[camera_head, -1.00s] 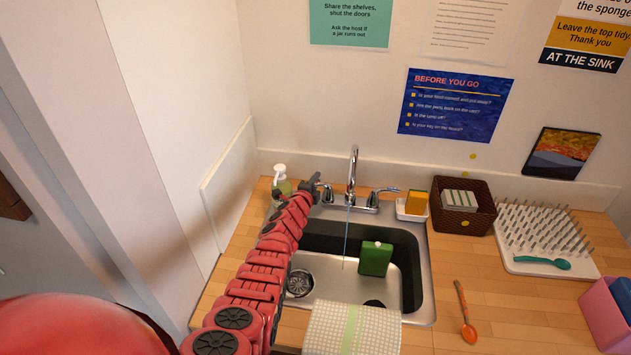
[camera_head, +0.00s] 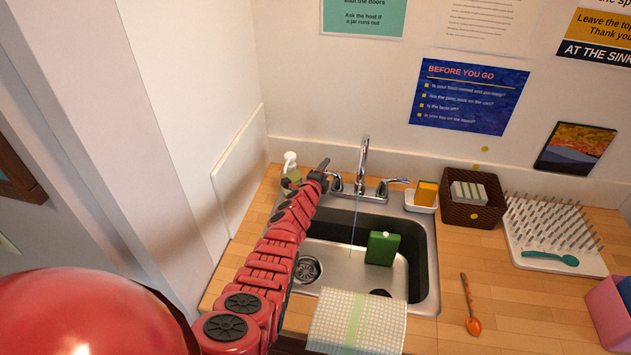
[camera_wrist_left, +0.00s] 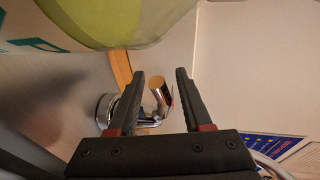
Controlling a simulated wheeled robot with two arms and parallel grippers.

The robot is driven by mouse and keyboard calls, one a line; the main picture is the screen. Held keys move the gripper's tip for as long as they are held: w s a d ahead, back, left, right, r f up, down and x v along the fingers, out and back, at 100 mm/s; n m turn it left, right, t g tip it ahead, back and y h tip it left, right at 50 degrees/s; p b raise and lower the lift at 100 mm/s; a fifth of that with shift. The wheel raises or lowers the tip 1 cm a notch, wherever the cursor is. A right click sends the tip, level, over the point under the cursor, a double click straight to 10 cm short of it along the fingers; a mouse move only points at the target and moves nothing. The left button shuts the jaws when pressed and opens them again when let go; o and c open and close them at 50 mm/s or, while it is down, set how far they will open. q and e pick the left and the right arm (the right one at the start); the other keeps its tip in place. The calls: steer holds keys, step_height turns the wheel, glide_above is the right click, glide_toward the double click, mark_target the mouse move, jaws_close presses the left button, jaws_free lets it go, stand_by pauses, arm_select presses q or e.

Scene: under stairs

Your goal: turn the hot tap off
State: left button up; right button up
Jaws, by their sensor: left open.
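The chrome tap has a tall spout (camera_head: 363,160) at the back of the sink, with a lever handle on each side. The left handle (camera_head: 336,182) is partly hidden by my left gripper (camera_head: 324,168); the right handle (camera_head: 396,183) is in clear view. A thin stream of water (camera_head: 353,225) falls from the spout. In the left wrist view my left gripper (camera_wrist_left: 161,75) is open, and a chrome tap handle (camera_wrist_left: 160,97) shows between its fingers. I cannot tell whether either finger touches it. My right gripper is not in view.
A soap bottle (camera_head: 290,170) stands just left of my left gripper, close to the wall. The steel sink (camera_head: 428,290) holds a green bottle (camera_head: 382,248). A sponge dish (camera_head: 420,207) and a brown basket (camera_head: 472,212) stand right of the tap. A cloth (camera_head: 357,325) hangs at the front.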

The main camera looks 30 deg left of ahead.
arm_select(q)
steer(key=p+v, duration=0.1)
steer(key=p, duration=0.1)
steer(key=p+v, duration=0.1)
steer(key=v, duration=0.1)
steer(key=p+v, duration=0.2)
steer(key=shift+s+d+r+p, duration=0.15)
steer(key=shift+r+p, duration=0.15)
steer(key=shift+r, duration=0.15)
steer(key=a+p+v, duration=0.1)
steer(key=p+v, duration=0.2)
steer(key=v, duration=0.8)
steer(key=shift+s+d+f+p, duration=0.2)
steer(key=shift+d+p, duration=0.2)
